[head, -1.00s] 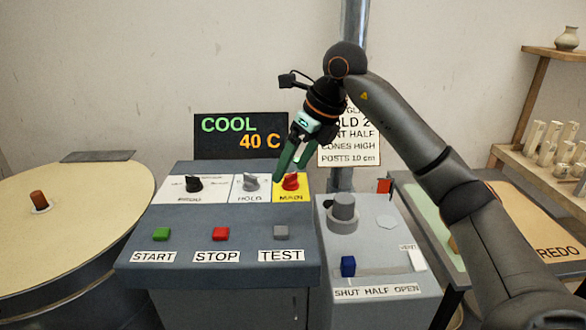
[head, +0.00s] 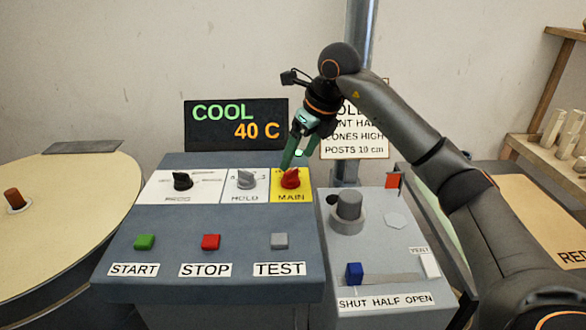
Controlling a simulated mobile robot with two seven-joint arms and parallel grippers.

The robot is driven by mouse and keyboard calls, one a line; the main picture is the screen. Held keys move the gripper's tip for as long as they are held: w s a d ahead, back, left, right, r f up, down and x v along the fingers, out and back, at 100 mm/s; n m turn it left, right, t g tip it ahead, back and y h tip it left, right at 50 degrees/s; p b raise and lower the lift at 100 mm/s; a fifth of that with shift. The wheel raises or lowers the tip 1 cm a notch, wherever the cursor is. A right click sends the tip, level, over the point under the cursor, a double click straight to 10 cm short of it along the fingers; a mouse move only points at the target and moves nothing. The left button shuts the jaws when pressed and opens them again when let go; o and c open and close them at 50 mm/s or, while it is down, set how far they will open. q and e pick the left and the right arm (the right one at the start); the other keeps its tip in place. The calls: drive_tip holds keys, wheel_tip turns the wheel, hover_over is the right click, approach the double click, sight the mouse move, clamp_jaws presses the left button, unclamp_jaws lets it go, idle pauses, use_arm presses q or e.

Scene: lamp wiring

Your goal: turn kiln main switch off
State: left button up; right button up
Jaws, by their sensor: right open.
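The main switch is a red rotary knob (head: 290,179) on a yellow plate (head: 291,197) labelled MAIN, at the right of the kiln panel's upper row. My right gripper (head: 289,166) reaches down from the upper right with its green fingers at the knob's top left. It is open; I cannot tell whether the fingers touch the knob or sit just behind it. The display (head: 236,124) behind the panel reads COOL 40 C. My left gripper is not in view.
Left of the main switch are a grey HOLD knob (head: 246,180) and a black knob (head: 182,181). Green START (head: 145,242), red STOP (head: 210,242) and grey TEST (head: 279,241) buttons sit in front. A vent box with a blue slider (head: 354,273) stands at right.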

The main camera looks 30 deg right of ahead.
sight(292, 171)
drive_tip(key=x, duration=0.5)
clamp_jaws()
idle(0.7)
